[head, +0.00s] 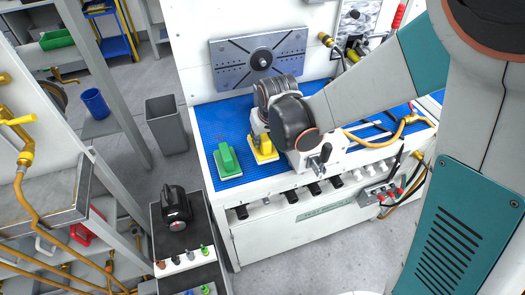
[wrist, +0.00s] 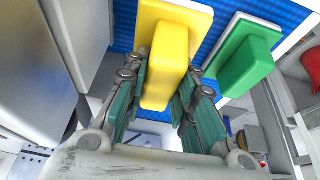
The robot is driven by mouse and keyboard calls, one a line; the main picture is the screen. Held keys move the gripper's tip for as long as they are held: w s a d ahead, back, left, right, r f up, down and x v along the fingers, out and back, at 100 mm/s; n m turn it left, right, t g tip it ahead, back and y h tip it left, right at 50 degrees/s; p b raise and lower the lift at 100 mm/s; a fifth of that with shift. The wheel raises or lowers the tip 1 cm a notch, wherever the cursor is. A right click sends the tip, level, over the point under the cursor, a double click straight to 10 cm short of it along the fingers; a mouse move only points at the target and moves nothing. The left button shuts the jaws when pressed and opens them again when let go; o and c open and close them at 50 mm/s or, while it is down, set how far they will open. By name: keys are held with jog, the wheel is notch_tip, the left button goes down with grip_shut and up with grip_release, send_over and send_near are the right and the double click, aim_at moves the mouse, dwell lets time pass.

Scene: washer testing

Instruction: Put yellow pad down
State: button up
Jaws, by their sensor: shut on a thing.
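The yellow pad (head: 263,149) is at the blue mat on the bench, right of the green pad. In the wrist view the yellow pad (wrist: 166,65) shows its yellow handle between the fingers and a pale base at its edge. My gripper (wrist: 160,88) is shut on the handle, with a finger on each side. In the head view my gripper (head: 258,135) is partly hidden by my wrist. The pad is at or very close to the mat; I cannot tell whether it touches.
The green pad (head: 227,160) stands close on the left; it also shows in the wrist view (wrist: 242,58). The blue mat (head: 215,118) has free room behind the pads. A grey panel (head: 225,61) is on the wall behind. A white machine block (head: 325,152) stands close on the right.

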jog(key=shift+f+b, duration=1.5)
jog(key=shift+f, duration=0.8)
jog(key=shift+f, duration=0.1)
jog(key=o, duration=1)
jog(key=shift+o, duration=0.2)
jog(key=p+v, duration=0.8)
jog(key=v, duration=0.4)
